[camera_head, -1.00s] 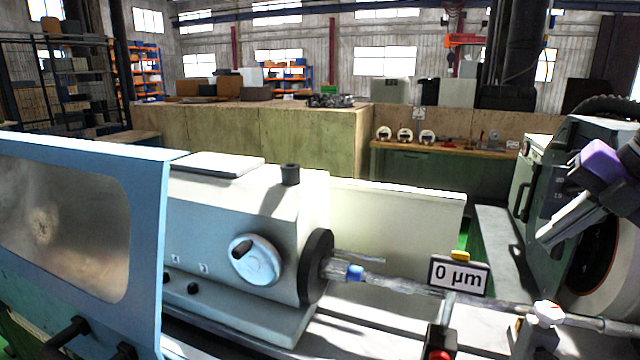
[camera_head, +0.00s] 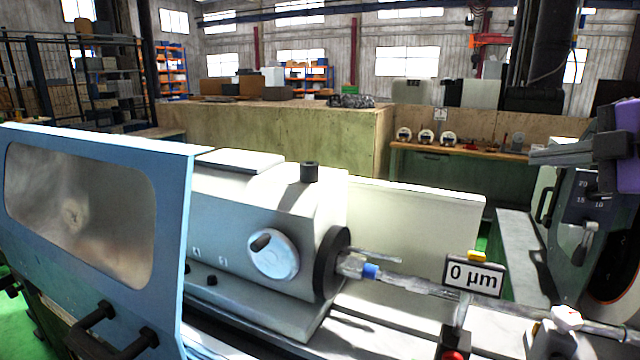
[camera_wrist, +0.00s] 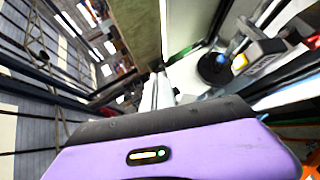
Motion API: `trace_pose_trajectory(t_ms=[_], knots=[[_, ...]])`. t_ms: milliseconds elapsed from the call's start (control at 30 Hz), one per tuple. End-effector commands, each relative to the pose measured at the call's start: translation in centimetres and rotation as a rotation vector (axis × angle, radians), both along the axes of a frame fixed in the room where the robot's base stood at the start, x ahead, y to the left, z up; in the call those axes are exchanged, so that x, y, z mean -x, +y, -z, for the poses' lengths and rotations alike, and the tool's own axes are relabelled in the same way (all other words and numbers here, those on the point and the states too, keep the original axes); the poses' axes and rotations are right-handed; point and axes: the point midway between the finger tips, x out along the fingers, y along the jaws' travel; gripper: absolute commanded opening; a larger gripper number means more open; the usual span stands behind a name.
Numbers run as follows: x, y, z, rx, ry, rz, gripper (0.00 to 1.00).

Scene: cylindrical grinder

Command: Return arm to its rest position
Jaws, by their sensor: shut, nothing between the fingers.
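My gripper (camera_head: 568,154) shows at the right edge in the head view. Its fingers are together, point left and hold nothing. It is raised above the right part of the grinder, apart from the machine. In the wrist view the purple gripper body (camera_wrist: 165,150) fills the lower part, with the fingers (camera_wrist: 158,92) extending beyond it. The cylindrical grinder (camera_head: 270,215) has a grey headstock with a round handwheel (camera_head: 272,254). A long shaft (camera_head: 420,285) runs right from it. The rest of my arm is mostly out of view.
A blue guard door with a window (camera_head: 90,205) stands at the left. A gauge display reading 0 µm (camera_head: 474,276) stands by the shaft. A grinding-wheel housing (camera_head: 575,200) is close below my gripper. A workbench (camera_head: 460,152) with several dials stands behind. Air above the headstock is clear.

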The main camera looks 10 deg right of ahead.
Motion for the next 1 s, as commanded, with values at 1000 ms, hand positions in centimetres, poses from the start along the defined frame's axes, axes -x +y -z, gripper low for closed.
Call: trace_pose_trajectory(t_ms=[1000], knots=[[5.9,4.3,13.9,-1.434,-0.703,0.3,0.0]])
